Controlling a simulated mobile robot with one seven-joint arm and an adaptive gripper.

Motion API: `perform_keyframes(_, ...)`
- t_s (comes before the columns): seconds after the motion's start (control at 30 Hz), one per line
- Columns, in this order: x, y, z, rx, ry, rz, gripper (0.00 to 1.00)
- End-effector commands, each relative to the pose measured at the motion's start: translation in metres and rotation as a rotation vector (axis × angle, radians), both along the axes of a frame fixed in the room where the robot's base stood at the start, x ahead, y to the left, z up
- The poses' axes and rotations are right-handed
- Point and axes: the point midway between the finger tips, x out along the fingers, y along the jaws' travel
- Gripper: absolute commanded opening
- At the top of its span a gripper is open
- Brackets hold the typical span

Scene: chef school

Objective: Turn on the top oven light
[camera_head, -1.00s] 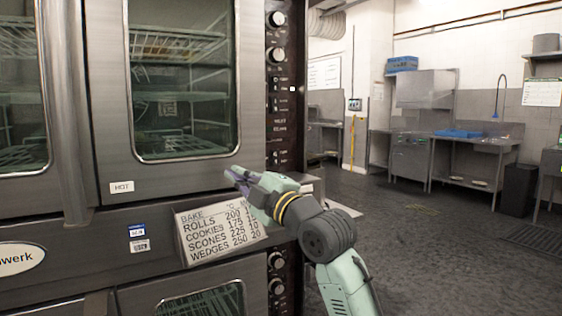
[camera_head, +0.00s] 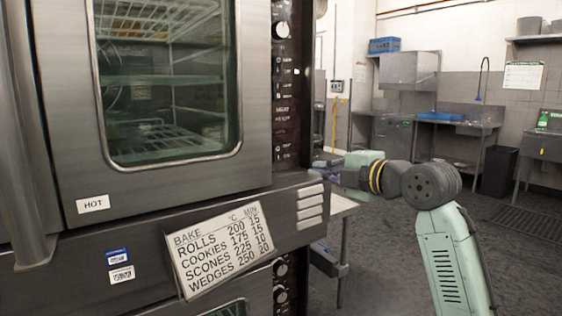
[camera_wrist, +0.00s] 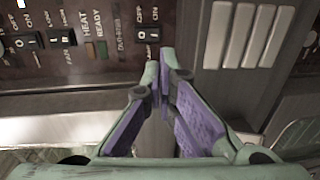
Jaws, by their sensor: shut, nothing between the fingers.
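The top oven (camera_head: 255,160) fills the left of the head view, with its door shut and racks behind the glass. Its dark control panel (camera_head: 289,110) runs down the right of the door, with a knob and several small switches. In the wrist view the panel lies sideways; a black rocker switch (camera_wrist: 148,34) marked OFF and ON is just beyond my fingertips. My gripper (camera_wrist: 166,62) is shut and empty, its tips close to that switch; contact cannot be told. In the head view my gripper (camera_head: 322,165) is at the panel's lower right, its tips partly hidden.
A tilted baking-times card (camera_head: 222,245) hangs below the door. Metal vent slats (camera_head: 310,206) project beside it, and also show near my fingers in the wrist view (camera_wrist: 243,35). A lower oven's knobs (camera_head: 281,282) are beneath. Open floor lies to the right.

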Motion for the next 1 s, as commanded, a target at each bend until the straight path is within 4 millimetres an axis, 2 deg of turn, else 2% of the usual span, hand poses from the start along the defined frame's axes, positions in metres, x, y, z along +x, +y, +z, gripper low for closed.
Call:
perform_keyframes(0.27,0.001,0.001,0.000,0.000,0.000,0.000,0.00)
perform_keyframes(0.43,0.012,0.010,0.000,0.000,0.001,0.002,0.00)
perform_keyframes(0.8,0.073,0.054,-0.007,0.000,0.002,0.002,0.00)
perform_keyframes(1.0,0.099,0.072,-0.012,0.000,0.001,0.000,0.00)
